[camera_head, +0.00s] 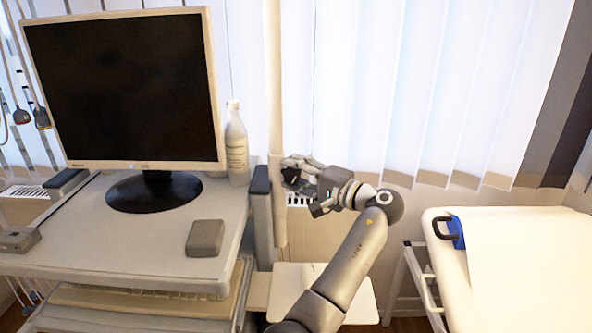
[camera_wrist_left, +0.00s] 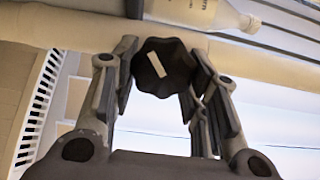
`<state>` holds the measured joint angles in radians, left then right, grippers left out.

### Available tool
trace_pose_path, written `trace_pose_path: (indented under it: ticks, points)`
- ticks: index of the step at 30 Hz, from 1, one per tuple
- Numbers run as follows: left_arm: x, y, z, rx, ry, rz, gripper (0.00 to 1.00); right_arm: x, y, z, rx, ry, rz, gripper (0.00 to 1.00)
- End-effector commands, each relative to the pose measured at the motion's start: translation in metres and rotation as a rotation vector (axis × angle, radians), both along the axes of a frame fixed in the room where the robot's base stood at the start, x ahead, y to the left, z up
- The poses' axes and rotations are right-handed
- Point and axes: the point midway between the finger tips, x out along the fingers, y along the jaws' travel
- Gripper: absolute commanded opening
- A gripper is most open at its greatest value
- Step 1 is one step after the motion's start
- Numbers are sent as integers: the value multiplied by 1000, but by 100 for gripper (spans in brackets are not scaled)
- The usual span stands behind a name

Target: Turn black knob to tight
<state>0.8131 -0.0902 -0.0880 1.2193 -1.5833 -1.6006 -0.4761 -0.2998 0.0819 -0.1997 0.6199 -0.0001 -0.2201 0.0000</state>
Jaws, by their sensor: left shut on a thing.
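The black knob (camera_wrist_left: 160,62) shows in the wrist view as a dark lobed disc with a pale slanted mark on its face. It sits in front of a cream pole (camera_wrist_left: 75,27). My left gripper (camera_head: 302,184) reaches the pole from the right in the head view. Its fingers stand on both sides of the knob in the wrist view and are shut on it. In the head view the fingers hide most of the knob. My right gripper is in neither view.
A monitor (camera_head: 125,88) and a white bottle (camera_head: 236,145) stand on the grey cart (camera_head: 90,240) at left. A white couch (camera_head: 440,270) with a blue-black clamp (camera_head: 450,231) is at right. Vertical blinds (camera_head: 420,80) hang behind.

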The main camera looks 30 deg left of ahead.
Motion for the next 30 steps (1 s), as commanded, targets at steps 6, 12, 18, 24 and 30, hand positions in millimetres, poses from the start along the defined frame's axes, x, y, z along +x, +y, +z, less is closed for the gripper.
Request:
trace_pose_path:
  ticks: [6, 12, 18, 24, 30]
  points:
    - [0, 0, 0, 2, 8, -1, 18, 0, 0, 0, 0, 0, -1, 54]
    - [0, 0, -1, 2, 8, -1, 44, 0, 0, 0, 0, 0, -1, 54]
    - [0, 0, -1, 1, 6, 0, 57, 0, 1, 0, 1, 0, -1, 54]
    - [0, 0, -1, 0, 5, 0, 57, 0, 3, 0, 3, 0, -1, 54]
    - [-1, -19, -1, 1, 6, -4, 57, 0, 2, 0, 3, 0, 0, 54]
